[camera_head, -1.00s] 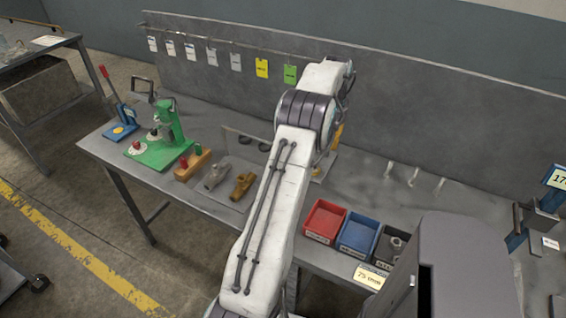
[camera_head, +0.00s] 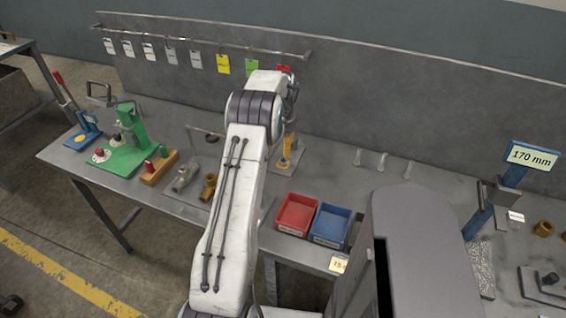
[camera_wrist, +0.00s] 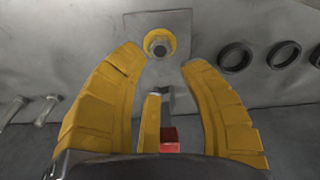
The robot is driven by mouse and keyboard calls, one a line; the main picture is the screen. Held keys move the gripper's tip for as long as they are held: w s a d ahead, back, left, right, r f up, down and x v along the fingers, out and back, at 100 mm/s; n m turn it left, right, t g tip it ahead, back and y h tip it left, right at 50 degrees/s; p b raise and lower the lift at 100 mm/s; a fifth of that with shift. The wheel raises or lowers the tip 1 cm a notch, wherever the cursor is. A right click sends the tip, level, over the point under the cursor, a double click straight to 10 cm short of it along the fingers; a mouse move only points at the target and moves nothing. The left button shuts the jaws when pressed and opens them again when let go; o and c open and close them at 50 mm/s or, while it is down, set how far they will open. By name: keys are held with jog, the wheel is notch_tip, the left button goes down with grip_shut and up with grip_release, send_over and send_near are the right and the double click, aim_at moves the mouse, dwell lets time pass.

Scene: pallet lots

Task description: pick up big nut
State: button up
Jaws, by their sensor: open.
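My gripper (camera_wrist: 160,70) is open and empty in the wrist view, its yellow fingers spread wide. A yellow ring (camera_wrist: 147,40) around a grey round centre lies on a flat grey plate (camera_wrist: 187,25), just beyond the fingertips and between their lines. I cannot tell for sure whether this is the big nut. In the head view a yellowish ring (camera_head: 284,163) shows on a plate just right of my arm, below a yellow upright part. A brass nut-like piece (camera_head: 543,228) stands on the bench at the far right. My arm hides part of the bench.
Red (camera_head: 297,214) and blue (camera_head: 331,224) bins stand at the bench's front. A green press (camera_head: 130,145) and brown fittings (camera_head: 209,186) are to the left. A 170 mm display (camera_head: 531,156) stands right. Dark rings (camera_wrist: 235,57) lie beside the plate in the wrist view.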

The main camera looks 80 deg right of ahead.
aim_at(283, 161)
jog(key=shift+d+f+p, duration=0.25)
jog(key=shift+f, duration=1.6)
jog(key=shift+d+f+p, duration=0.2)
jog(key=shift+f, duration=1.6)
jog(key=shift+c, duration=0.2)
grip_shut()
